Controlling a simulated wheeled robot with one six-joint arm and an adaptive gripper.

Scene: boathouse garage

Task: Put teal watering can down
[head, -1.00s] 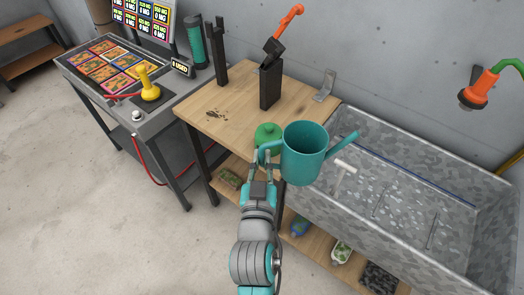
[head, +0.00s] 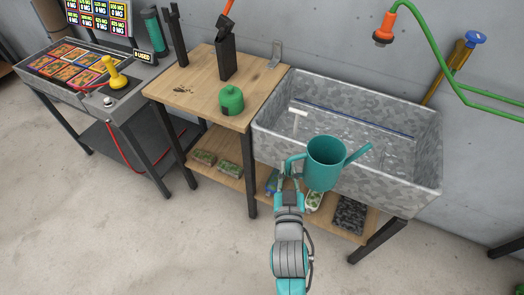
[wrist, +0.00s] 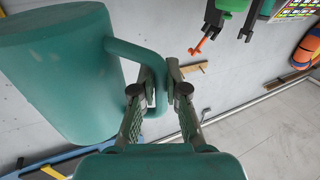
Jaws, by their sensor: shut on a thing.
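The teal watering can (head: 325,163) is held up in front of the grey stone-patterned sink, its spout pointing to the right. In the head view it overlaps the sink's front edge. My gripper (head: 288,172) is shut on its handle, at the can's left side. In the wrist view the can (wrist: 60,70) fills the left, and my gripper (wrist: 160,82) closes around the handle (wrist: 140,55). The can's underside is hidden from the head view.
The sink (head: 405,160) has a T-shaped white fitting inside. Left of it is a wooden worktop (head: 195,95) with a green round canister (head: 231,99) and a dark block (head: 227,60). Bags lie on the shelf below. An arcade-like console (head: 90,80) stands far left. Open floor lies in front.

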